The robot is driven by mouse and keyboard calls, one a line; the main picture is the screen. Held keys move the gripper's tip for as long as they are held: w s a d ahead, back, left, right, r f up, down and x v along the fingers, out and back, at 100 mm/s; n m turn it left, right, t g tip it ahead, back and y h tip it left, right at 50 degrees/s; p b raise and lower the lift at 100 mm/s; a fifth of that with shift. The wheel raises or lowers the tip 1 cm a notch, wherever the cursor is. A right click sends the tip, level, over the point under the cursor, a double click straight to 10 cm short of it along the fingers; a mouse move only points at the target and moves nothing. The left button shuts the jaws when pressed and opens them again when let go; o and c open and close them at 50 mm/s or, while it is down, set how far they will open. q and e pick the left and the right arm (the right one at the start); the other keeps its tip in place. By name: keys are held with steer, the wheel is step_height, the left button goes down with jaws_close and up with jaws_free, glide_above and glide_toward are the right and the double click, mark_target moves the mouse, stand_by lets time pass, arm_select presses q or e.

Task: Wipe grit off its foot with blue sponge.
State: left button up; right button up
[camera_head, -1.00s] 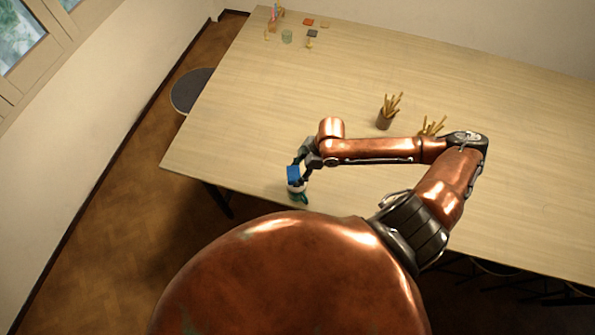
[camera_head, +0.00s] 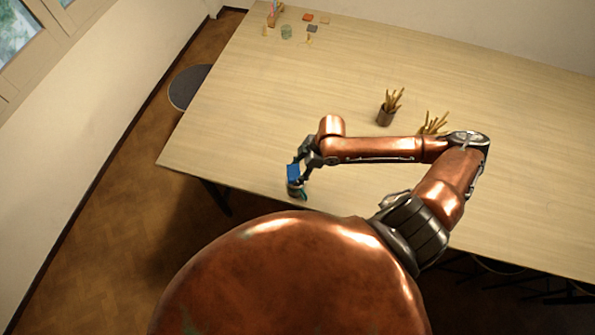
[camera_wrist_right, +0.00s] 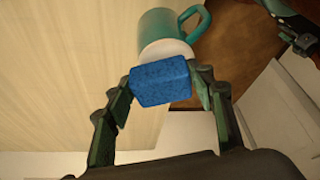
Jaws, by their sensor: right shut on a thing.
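My right gripper (camera_head: 308,166) is shut on a blue sponge (camera_head: 292,172) near the table's front left edge. In the right wrist view the sponge (camera_wrist_right: 161,82) sits between the two fingertips of the right gripper (camera_wrist_right: 163,92). Just beyond it is a teal mug (camera_wrist_right: 160,29) with a pale foot (camera_wrist_right: 168,50) and a teal handle (camera_wrist_right: 202,24). The sponge overlaps the foot in the picture; I cannot tell whether they touch. In the head view little of the mug (camera_head: 296,190) shows below the sponge.
The wooden table (camera_head: 240,120) is largely bare. A dark cup (camera_head: 386,116) holding sticks stands past my right arm, with more sticks (camera_head: 433,124) beside that arm. A round dark stool (camera_head: 188,88) is left of the table.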

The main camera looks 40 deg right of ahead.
steer(key=shift+w+r+p, duration=0.15)
steer(key=shift+r+p, duration=0.05)
steer(key=shift+p, duration=0.1)
step_height(320, 180, up, 2)
steer(key=shift+r+p, duration=0.15)
steer(key=shift+p, duration=0.7)
step_height(320, 180, up, 3)
steer(key=p, duration=0.3)
steer(key=shift+r+p, duration=0.15)
steer(key=shift+p, duration=0.2)
steer(key=shift+r, duration=0.55)
arm_select(q)
step_height(320, 180, up, 6)
steer(key=w, duration=0.1)
steer(key=shift+w, duration=0.35)
arm_select(e)
steer(key=shift+r, duration=0.45)
